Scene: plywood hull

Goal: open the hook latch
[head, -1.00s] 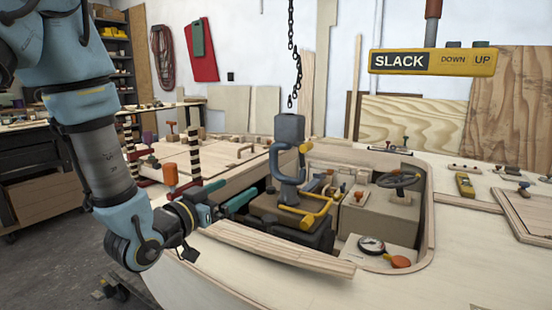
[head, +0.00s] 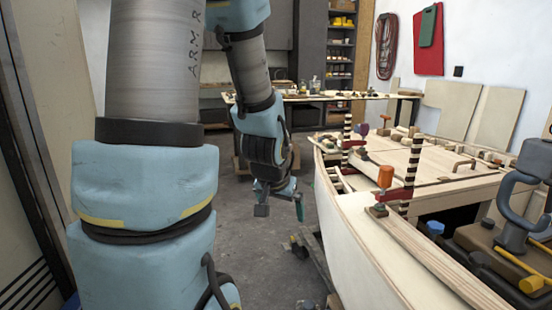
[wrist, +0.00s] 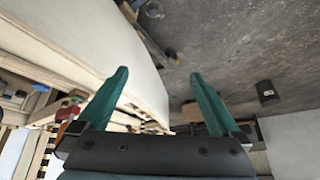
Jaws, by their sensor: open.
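The grey hook (head: 515,208) is at the right edge of the head view, over the engine inside the hull, and part of it is cut off by the frame. I cannot make out its latch in the current views. My gripper (wrist: 159,74) is open and empty, with two teal fingers apart in the wrist view. In the head view my gripper (head: 298,206) hangs over the floor, left of the hull and well away from the hook.
The plywood hull (head: 345,238) fills the right side, its edge near my gripper. Striped clamps (head: 407,168) with an orange handle (head: 385,177) stand on its rim. Grey floor (head: 255,255) lies between my arm and the hull. A workbench (head: 325,95) stands behind.

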